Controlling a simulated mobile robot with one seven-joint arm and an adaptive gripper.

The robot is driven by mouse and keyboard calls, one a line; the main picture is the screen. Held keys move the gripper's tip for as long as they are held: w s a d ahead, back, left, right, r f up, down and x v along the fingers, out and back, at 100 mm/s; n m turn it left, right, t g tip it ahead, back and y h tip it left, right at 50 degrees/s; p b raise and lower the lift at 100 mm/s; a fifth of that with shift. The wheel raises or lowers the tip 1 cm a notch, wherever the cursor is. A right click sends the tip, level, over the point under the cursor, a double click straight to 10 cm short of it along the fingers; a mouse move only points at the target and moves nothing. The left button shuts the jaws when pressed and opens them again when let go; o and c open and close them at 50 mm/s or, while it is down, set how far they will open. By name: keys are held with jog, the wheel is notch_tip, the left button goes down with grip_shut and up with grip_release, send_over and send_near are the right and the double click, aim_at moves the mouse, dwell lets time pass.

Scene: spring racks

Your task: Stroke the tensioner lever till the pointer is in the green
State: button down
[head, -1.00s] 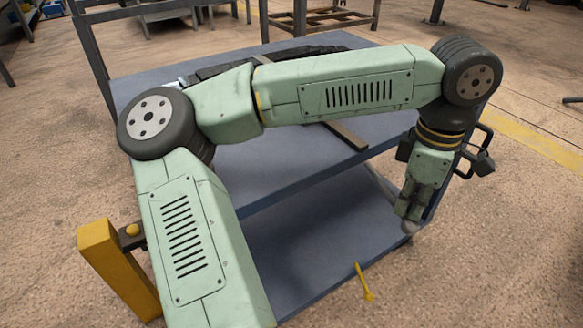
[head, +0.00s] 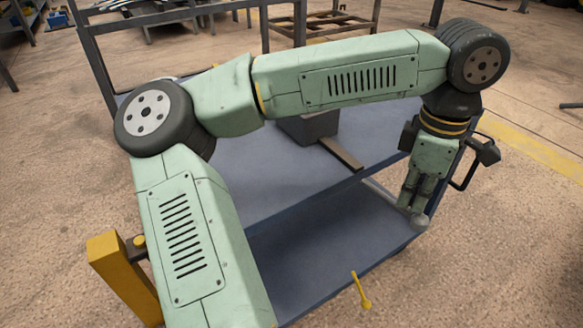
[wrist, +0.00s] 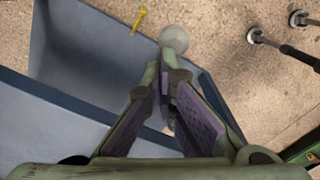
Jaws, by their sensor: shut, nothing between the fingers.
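My gripper (head: 416,211) points down by the right end of the blue cart, its fingers together and empty. A pale grey round knob (head: 420,223) is at the fingertips; it also shows just beyond them in the wrist view (wrist: 174,38). I cannot tell whether the fingers touch it, and no shaft of it shows. A small yellow rod with a knobbed end (head: 362,291) stands out near the lower shelf's front edge, apart from my gripper; it shows in the wrist view too (wrist: 139,20). I see no pointer or green zone that I can make out.
The blue cart (head: 265,190) has an upper deck and a lower shelf (head: 310,255). A grey block (head: 308,127) and a flat bar (head: 341,154) are on the upper deck, partly behind my arm. A yellow post (head: 120,275) stands at lower left. Open floor lies at right.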

notch_tip(320, 180, up, 9)
jog(key=p, duration=0.6)
jog(key=shift+r, duration=0.2)
dwell(0.4)
